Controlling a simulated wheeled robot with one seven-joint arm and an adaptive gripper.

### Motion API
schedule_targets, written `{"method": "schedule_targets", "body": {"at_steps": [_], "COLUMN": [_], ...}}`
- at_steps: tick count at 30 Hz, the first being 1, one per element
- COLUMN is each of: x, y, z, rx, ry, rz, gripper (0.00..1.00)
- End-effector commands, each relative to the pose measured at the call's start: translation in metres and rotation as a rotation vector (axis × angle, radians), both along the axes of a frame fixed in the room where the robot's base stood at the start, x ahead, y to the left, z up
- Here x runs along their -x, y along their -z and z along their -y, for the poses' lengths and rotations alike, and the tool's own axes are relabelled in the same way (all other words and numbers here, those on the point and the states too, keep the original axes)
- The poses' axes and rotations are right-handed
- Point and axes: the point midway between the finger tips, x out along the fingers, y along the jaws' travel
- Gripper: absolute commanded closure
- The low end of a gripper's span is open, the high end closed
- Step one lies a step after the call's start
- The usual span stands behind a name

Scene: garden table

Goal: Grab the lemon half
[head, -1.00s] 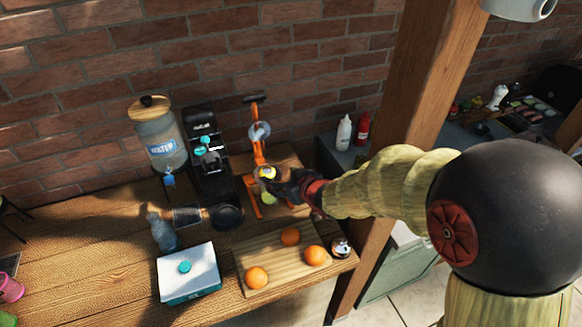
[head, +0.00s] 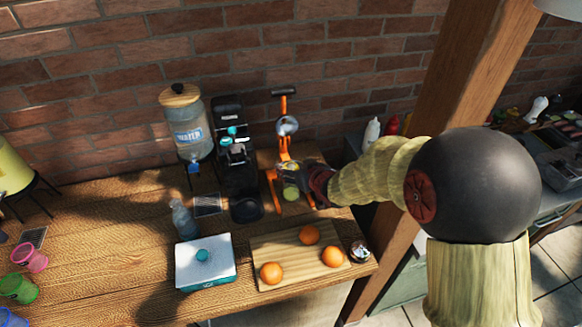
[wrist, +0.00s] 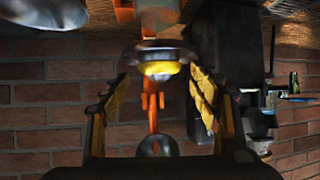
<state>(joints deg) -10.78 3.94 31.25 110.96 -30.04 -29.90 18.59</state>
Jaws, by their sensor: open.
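The lemon half shows as a bright yellow shape (wrist: 158,70) in the wrist view, in a dark round holder on the orange juicer press. In the head view the juicer (head: 284,148) stands at the back of the wooden table, and the lemon half (head: 289,166) is a small yellow patch there, partly hidden. My gripper (wrist: 160,84) is open, with one yellow-padded finger on each side of the lemon half in the picture. I cannot tell whether the fingers touch it. In the head view my gripper (head: 302,176) reaches the juicer from the right.
A black coffee machine (head: 236,160) and a water dispenser (head: 187,125) stand left of the juicer. A cutting board (head: 262,247) with three oranges lies in front. A white box (head: 205,250) and a bottle (head: 183,220) are to its left. A wooden post (head: 455,80) rises at right.

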Motion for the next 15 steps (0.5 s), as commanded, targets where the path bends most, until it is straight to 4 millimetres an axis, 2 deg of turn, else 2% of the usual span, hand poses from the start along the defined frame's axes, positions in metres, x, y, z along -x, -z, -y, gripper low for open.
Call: {"method": "schedule_targets", "body": {"at_steps": [3,15], "x": [0.0001,0.0003], "y": [-0.0004,-0.0003], "z": [0.0001,0.0002], "rx": [0.0,0.0], "ry": [0.0,0.0], "rz": [0.0,0.0], "gripper": [0.39,0.61]}}
